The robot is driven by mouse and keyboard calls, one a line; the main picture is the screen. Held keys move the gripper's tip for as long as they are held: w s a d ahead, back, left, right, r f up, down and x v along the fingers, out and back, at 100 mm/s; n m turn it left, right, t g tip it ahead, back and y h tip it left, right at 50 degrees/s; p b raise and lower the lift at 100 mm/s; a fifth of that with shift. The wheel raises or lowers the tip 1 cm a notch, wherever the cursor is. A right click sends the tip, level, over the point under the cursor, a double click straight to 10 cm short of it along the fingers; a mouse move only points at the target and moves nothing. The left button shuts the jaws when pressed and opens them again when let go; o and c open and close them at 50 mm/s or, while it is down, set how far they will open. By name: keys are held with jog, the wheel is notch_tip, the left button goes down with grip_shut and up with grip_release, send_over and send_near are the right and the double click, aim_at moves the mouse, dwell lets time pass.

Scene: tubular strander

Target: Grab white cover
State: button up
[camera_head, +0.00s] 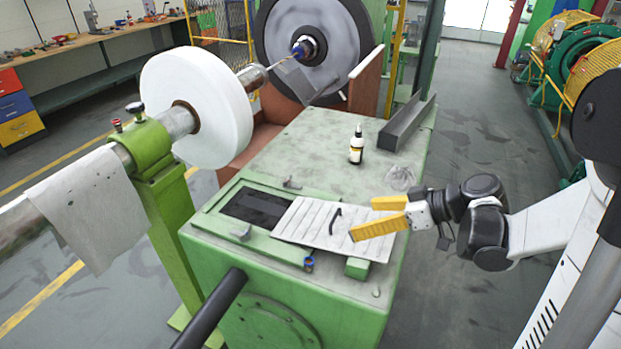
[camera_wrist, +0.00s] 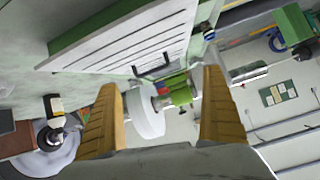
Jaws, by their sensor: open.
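The white cover (camera_head: 303,212) is a ribbed plate with a black handle (camera_head: 335,218). It lies on the green machine top, partly over a dark rectangular opening (camera_head: 255,206). My gripper (camera_head: 361,219) has two yellow fingers spread apart with nothing between them. It is at the right side of the cover, with its fingertips pointing left, just right of the handle. In the wrist view the cover (camera_wrist: 120,45) fills the upper middle, and the handle (camera_wrist: 154,70) shows ahead of the gap between the fingers (camera_wrist: 164,80). I see no contact with the handle.
A small dropper bottle (camera_head: 356,147) and a grey channel bar (camera_head: 406,122) stand on the machine top behind my gripper. A large white roll (camera_head: 205,108) on a shaft is at the left. A cloth (camera_head: 88,205) hangs over the shaft. A dark rod (camera_head: 212,308) juts out in front.

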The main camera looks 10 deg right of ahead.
aim_at(336, 216)
jog(key=d, duration=0.1)
jog(key=d+n+y, duration=0.1)
jog(key=d+n+t, duration=0.1)
jog(key=shift+w+f+y, duration=0.15)
jog(key=shift+w+y, duration=0.15)
jog(key=b+x, duration=0.1)
jog(key=x, duration=0.4)
jog(key=shift+w+a, duration=0.1)
jog(key=shift+a, duration=0.1)
jog(key=b+x, duration=0.1)
jog(key=x, duration=0.3)
jog(key=shift+a+f+b, duration=0.25)
jog(key=shift+f+b, duration=0.1)
jog(key=shift+w+a+f, duration=0.1)
jog(key=shift+w+a, duration=0.15)
jog(key=c, duration=1.5)
